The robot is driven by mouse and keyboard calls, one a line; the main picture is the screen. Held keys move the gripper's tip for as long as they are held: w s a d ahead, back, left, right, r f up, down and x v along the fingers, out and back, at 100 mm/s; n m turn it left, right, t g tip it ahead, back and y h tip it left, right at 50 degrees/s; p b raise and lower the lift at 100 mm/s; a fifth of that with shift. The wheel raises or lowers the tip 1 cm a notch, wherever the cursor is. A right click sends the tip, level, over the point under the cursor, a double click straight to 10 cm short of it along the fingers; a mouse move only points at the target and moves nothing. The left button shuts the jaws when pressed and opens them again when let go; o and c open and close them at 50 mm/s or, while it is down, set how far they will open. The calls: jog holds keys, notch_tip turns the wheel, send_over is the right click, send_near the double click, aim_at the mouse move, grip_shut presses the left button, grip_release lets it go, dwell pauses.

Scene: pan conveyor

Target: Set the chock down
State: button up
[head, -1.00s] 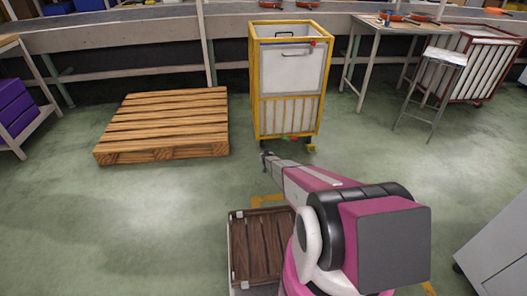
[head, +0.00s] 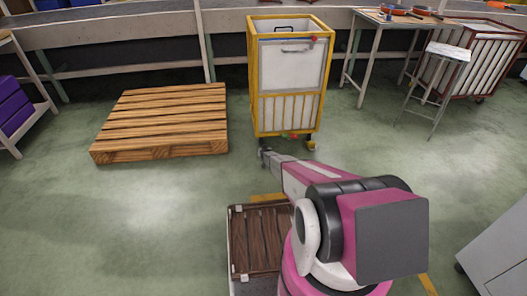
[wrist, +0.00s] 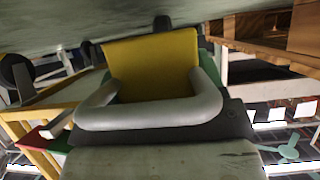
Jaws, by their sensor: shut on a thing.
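My gripper (head: 264,154) is low, near the front left wheel of the yellow-framed cart (head: 287,86). In the wrist view, its two grey fingers (wrist: 153,84) are shut on a yellow chock (wrist: 153,58). The picture there looks upside down, with floor along its top edge. The held chock is too small or hidden to make out in the head view. I cannot tell whether it touches the floor or a wheel. Another small yellow block (head: 312,145) sits on the floor by the cart's front right wheel.
A wooden pallet (head: 165,120) lies left of the cart. A tray with a dark slatted bottom (head: 232,240) is beside my arm. A stool (head: 440,85) and workbench (head: 385,22) stand right. Green floor is open left and right.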

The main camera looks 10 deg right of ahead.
jog(key=shift+f, duration=0.45)
